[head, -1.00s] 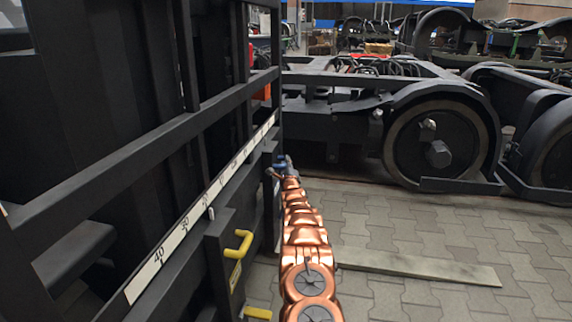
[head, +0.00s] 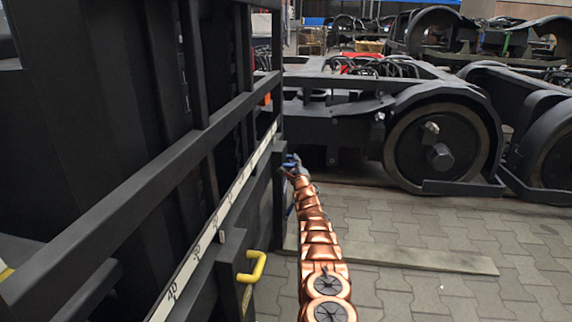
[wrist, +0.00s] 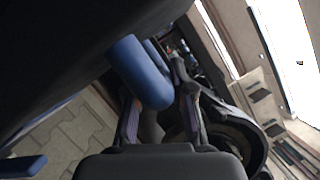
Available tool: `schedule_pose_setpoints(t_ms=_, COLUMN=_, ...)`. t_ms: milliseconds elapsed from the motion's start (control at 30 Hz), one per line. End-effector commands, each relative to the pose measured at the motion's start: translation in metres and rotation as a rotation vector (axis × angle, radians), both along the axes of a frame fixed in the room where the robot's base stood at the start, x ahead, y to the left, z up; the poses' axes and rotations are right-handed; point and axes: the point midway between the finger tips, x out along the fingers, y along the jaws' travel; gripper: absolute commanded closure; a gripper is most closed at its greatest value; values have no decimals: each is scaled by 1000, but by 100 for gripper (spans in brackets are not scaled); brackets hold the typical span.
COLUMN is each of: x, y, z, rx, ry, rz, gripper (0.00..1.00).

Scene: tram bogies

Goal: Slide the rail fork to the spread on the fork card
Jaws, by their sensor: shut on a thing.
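A dark fork carriage with black rails (head: 140,180) fills the left of the head view, with a white numbered scale strip (head: 215,222) along it. A near black fork with a yellow handle (head: 254,267) hangs on it. A farther black fork upright (head: 279,195) stands near the strip's far end. My gripper (head: 291,166) is at that far upright, shut on a blue handle. In the wrist view the blue handle (wrist: 147,75) lies between the fingers of my gripper (wrist: 160,112). I see no fork card, and which fork is the rail fork is not marked.
A bogie with a large wheel (head: 436,150) stands beyond my gripper, with more bogies behind. A flat board (head: 420,257) lies on the paved floor to the right. The paving (head: 400,215) around it is otherwise open. Another blue piece (wrist: 22,166) shows at the wrist view's lower left.

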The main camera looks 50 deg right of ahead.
Motion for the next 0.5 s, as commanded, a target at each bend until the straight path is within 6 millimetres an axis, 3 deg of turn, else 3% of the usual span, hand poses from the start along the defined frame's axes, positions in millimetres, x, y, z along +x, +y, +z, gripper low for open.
schedule_pose_setpoints(t_ms=433, x=7, y=7, z=-1, rx=5, ry=1, rz=10, gripper=100)
schedule_pose_setpoints(t_ms=467, x=7, y=7, z=-1, rx=5, ry=1, rz=11, gripper=76)
schedule_pose_setpoints(t_ms=500, x=8, y=7, z=-2, rx=5, ry=1, rz=12, gripper=72)
